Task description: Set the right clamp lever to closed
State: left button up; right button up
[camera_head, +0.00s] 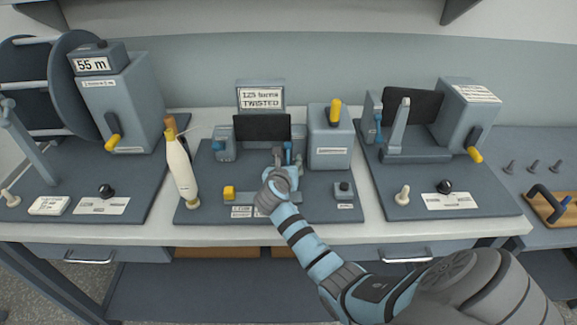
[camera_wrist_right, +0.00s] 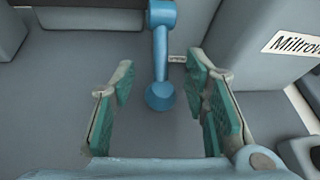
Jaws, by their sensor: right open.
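The right clamp lever (camera_head: 287,148) is blue and stands at the right end of the dark block on the middle station. In the right wrist view the lever (camera_wrist_right: 160,52) runs from a round pivot at the top down to a ball knob (camera_wrist_right: 160,96). My right gripper (camera_head: 287,165) is open in front of the lever. Its green-padded fingers (camera_wrist_right: 165,105) are on either side of the knob, with a gap on each side, and do not touch it. My gripper hides the lower part of the lever in the head view. My left gripper is not in view.
The left clamp (camera_head: 222,148) is at the block's other end. A grey box with a yellow handle (camera_head: 335,112) stands right of my gripper. A cream bottle-shaped object (camera_head: 181,170) leans at the left.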

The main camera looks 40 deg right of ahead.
jog(key=shift+w+d, duration=0.2)
grip_shut()
jog(key=shift+f, duration=0.1)
